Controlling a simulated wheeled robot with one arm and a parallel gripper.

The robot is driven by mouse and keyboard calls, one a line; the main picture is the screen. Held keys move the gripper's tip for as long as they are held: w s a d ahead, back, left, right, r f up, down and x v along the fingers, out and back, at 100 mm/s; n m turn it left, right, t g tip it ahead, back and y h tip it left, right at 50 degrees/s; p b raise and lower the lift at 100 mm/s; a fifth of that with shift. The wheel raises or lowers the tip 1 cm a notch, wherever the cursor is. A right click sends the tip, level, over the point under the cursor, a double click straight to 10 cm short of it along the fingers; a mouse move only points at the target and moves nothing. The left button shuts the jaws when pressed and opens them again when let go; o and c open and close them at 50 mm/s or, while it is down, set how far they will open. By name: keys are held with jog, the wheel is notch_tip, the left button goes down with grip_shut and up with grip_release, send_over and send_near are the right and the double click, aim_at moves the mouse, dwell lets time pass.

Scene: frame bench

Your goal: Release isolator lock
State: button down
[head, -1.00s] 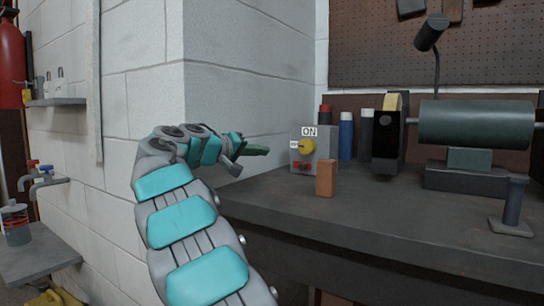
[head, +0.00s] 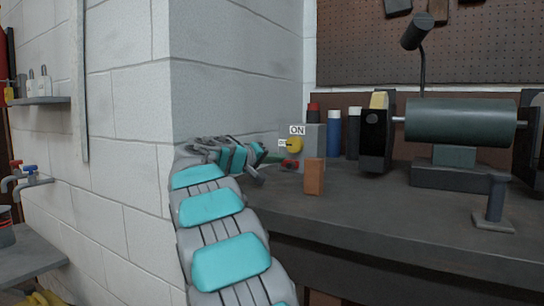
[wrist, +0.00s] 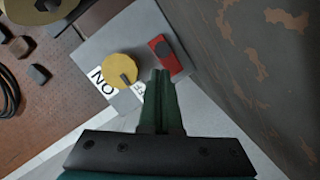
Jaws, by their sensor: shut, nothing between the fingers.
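The isolator is a grey box (head: 313,142) on the bench against the back wall. It has a yellow round knob (head: 294,145), white ON and OFF labels and a red lock piece (head: 291,164) low on its face. In the wrist view the yellow knob (wrist: 121,70) is left of the red lock (wrist: 166,54), which carries a dark grey part. My gripper (head: 274,159) is shut and empty, its green fingers pointing at the box. In the wrist view the fingertips (wrist: 162,74) are right beside the red lock's near end; I cannot tell if they touch.
An orange-brown block (head: 314,177) stands on the bench (head: 390,205) just in front of the box. Bottles (head: 334,135) and a bench grinder (head: 459,122) stand to the right. A white block wall (head: 235,75) is close on the left of my arm.

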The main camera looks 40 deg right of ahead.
jog(key=shift+s+f, duration=0.2)
jog(key=shift+s, duration=0.05)
jog(key=shift+d, duration=0.1)
jog(key=shift+s+d+f+b, duration=0.1)
jog(key=shift+s+d+b, duration=0.05)
jog(key=shift+s+b, duration=0.15)
jog(key=s+b, duration=0.1)
jog(key=s+d+b, duration=0.1)
jog(key=s, duration=0.1)
jog(key=s+b, duration=0.1)
jog(key=shift+s+d, duration=0.25)
jog(key=shift+d, duration=0.15)
jog(key=shift+v, duration=3.95)
